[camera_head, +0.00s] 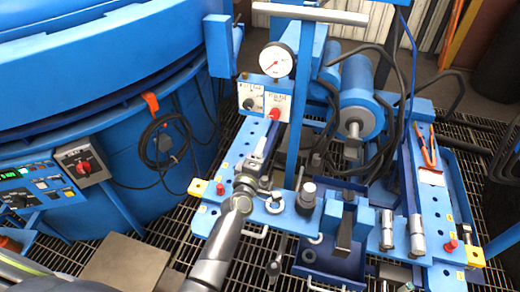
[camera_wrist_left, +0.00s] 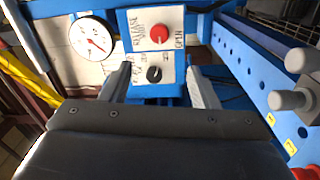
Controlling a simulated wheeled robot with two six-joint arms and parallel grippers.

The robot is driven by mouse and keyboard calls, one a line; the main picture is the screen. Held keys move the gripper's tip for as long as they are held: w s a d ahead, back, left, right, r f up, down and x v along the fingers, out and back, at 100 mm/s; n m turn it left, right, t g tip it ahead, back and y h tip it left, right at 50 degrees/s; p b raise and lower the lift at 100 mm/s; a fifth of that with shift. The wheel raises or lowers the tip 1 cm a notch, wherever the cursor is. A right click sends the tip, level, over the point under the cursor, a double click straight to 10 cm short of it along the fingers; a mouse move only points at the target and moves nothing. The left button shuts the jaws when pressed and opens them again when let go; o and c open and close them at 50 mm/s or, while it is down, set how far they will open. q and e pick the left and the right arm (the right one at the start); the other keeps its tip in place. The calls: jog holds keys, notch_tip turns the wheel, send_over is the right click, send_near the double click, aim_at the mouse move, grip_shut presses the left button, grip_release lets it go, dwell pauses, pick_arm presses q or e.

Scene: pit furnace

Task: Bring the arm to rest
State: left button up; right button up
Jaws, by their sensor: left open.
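My left arm rises from the bottom of the head view, and its gripper (camera_head: 267,137) is just below a small white control panel (camera_head: 264,95). In the left wrist view the jaws (camera_wrist_left: 160,70) stand apart with nothing held between them. The panel's black knob (camera_wrist_left: 154,74) and red knob (camera_wrist_left: 159,34) appear ahead, in line with the gap between the fingers. The red knob also shows in the head view (camera_head: 275,114), just above the fingertips. Whether a finger touches the panel, I cannot tell. My right gripper is not in view.
A round gauge (camera_head: 276,60) sits above the panel. The large blue furnace (camera_head: 90,120) stands at the left, with a coiled black cable (camera_head: 165,140). Blue plates with metal posts (camera_head: 416,235), yellow corner blocks (camera_head: 475,257) and hoses crowd the right. Grating covers the floor.

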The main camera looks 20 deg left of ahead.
pick_arm(q)
jog(key=s+a+f+m+g+h, duration=0.1)
jog(key=s+a+f+m+g, duration=0.1)
jog(key=s+m+g, duration=0.3)
jog(key=s+a+f+m, duration=0.2)
jog(key=s+m, duration=0.1)
jog(key=s, duration=0.5)
jog(key=s+a+f+m+g+h, duration=0.1)
jog(key=s+a+f+m+g, duration=0.1)
jog(key=s+f+m+g, duration=0.3)
jog(key=s+a+r+m+g+y, duration=0.15)
jog(key=s+a, duration=0.25)
jog(key=s, duration=0.6)
jog(key=s+a+r+m+g+y, duration=0.1)
jog(key=s+a+r+g+y, duration=0.3)
jog(key=s, duration=0.7)
notch_tip(320, 180, down, 24)
jog(key=a+h+p, duration=0.2)
jog(key=p, duration=0.1)
jog(key=s+d+f+g+p, duration=0.1)
jog(key=s+f+p, duration=0.1)
jog(key=s+f, duration=1.1)
jog(key=shift+s+d+f+g, duration=0.25)
jog(key=shift+s+g, duration=0.1)
jog(key=shift+s, duration=0.6)
